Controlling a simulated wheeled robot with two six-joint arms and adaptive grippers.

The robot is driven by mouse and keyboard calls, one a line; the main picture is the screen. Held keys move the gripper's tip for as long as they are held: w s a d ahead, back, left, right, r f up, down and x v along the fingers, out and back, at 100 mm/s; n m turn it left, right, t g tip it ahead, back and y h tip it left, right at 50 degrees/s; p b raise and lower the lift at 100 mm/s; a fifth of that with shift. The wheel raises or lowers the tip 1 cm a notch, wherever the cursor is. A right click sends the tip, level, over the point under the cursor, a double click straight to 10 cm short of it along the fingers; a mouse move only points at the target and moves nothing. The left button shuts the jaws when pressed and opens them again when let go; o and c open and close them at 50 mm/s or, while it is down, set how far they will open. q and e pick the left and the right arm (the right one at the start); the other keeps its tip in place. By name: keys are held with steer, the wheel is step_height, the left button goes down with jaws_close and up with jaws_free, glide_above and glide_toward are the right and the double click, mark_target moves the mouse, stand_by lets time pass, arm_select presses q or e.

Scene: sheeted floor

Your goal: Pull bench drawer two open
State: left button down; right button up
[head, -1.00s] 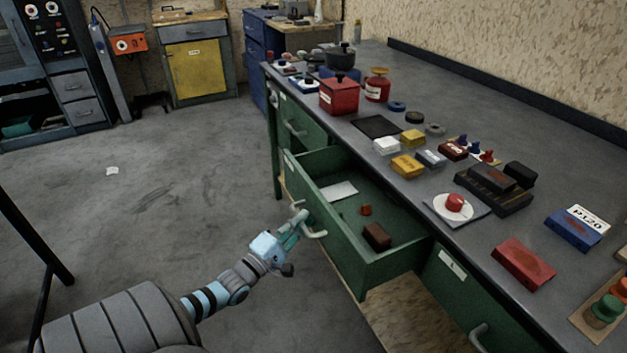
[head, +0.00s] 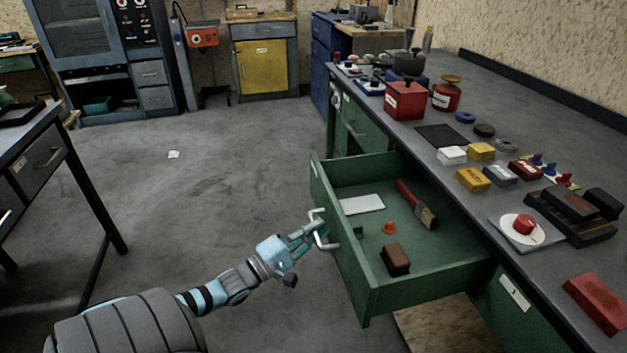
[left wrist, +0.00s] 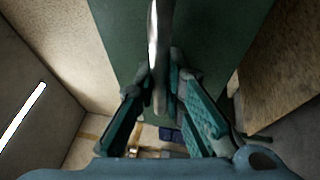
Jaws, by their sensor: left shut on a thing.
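The green bench drawer (head: 362,283) stands well out from the bench in the head view. Inside it lie a white card (head: 361,204), a red-handled brush (head: 415,203), a small orange piece (head: 389,228) and a brown block (head: 395,259). My left gripper (head: 312,234) is shut on the drawer's metal handle (head: 320,214) at its front face. In the left wrist view the handle (left wrist: 156,45) runs between the fingers (left wrist: 162,85), in front of the green drawer front (left wrist: 220,35). My right gripper is not in view.
The grey bench top (head: 545,125) carries red pots (head: 405,100), small boxes and a white dish (head: 522,230). Other closed green drawers flank the open one. A dark table (head: 45,160) stands at the left. The floor (head: 200,210) between is mostly clear.

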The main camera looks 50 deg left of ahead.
arm_select(q)
steer(key=c, duration=1.7)
jaws_free()
steer(key=shift+o, duration=0.2)
steer(key=v, duration=1.2)
